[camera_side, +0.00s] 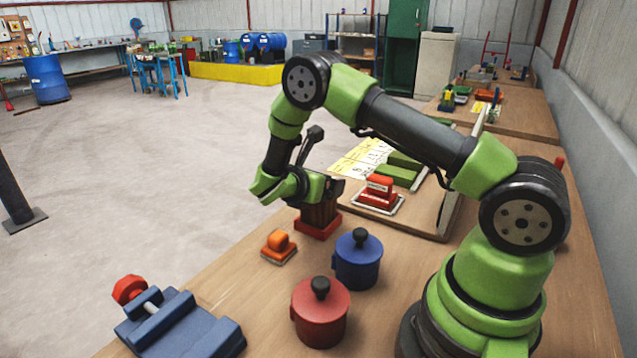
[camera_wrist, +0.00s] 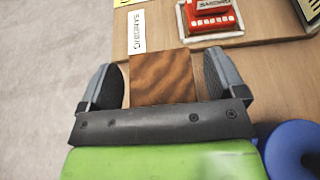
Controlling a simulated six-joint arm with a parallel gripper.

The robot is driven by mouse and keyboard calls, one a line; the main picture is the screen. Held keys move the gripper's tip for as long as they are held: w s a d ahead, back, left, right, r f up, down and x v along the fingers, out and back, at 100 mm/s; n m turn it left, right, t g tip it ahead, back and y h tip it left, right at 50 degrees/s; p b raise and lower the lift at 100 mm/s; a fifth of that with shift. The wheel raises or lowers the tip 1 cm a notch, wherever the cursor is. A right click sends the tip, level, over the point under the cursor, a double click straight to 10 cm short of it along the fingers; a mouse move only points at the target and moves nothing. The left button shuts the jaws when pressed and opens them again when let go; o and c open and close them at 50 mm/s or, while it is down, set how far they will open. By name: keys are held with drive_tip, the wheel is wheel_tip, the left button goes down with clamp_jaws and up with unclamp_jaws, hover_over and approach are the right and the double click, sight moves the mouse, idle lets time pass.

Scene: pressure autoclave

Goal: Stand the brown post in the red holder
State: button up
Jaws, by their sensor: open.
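The brown post (camera_side: 319,213) looks upright, with its lower end at the red holder (camera_side: 317,229) on the bench. My gripper (camera_side: 318,186) is at the post's upper part. In the wrist view the post's wood-grained top (camera_wrist: 162,80) lies between the two fingers of my open gripper (camera_wrist: 160,72), with a narrow gap on each side. The holder is hidden in the wrist view, and how deep the post sits in it cannot be told.
A blue pot (camera_side: 357,262) and a red pot (camera_side: 320,315) stand in front. An orange sander (camera_side: 279,247) lies close by on the left. A blue vise (camera_side: 180,325) is at the near edge. A board with a red sanding block (camera_side: 378,193) lies behind.

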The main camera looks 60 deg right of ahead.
drive_tip(key=v, duration=1.2)
drive_tip(key=s+a+r+m+t+y, duration=0.3)
drive_tip(key=s+r+m+y, duration=0.4)
drive_tip(key=s+m, duration=0.3)
drive_tip(key=s+a+r+m+t+y, duration=0.4)
drive_tip(key=s+r+m+y, duration=0.4)
drive_tip(key=m, duration=0.4)
wheel_tip(320, 180, up, 2)
drive_tip(key=shift+s+a+r+y, duration=0.1)
drive_tip(key=shift+s+a+y, duration=0.2)
drive_tip(key=shift+s+a, duration=0.5)
